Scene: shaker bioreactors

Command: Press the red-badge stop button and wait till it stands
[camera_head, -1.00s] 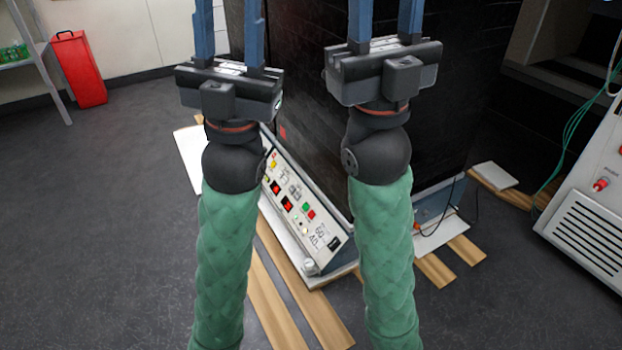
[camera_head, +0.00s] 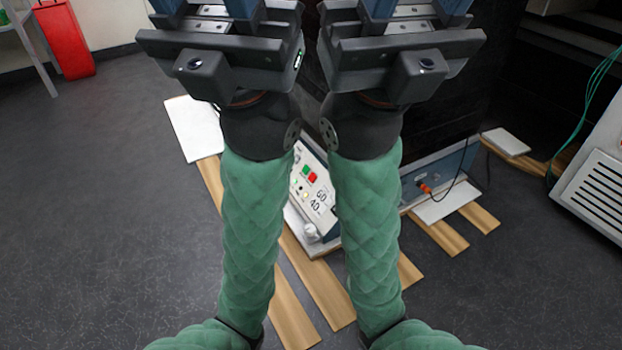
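A slanted white control panel (camera_head: 321,212) shows low between my forearms, at the foot of a dark cabinet. A green square (camera_head: 306,170) and a red square (camera_head: 312,177) sit side by side on its visible part. Their exact function is too small to read. My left forearm hides the panel's upper left part. My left gripper (camera_head: 203,6) and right gripper (camera_head: 410,6) are at the top of the picture, well above the panel. The fingers of each stand apart, with nothing seen between them. The fingertips are cut off by the top edge.
A second blue-grey unit (camera_head: 449,172) with an orange plug stands right of my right forearm. Wooden slats (camera_head: 318,285) lie under the units. A white vented machine (camera_head: 595,190) is at right, a red bin (camera_head: 64,40) at far left. Floor at left is clear.

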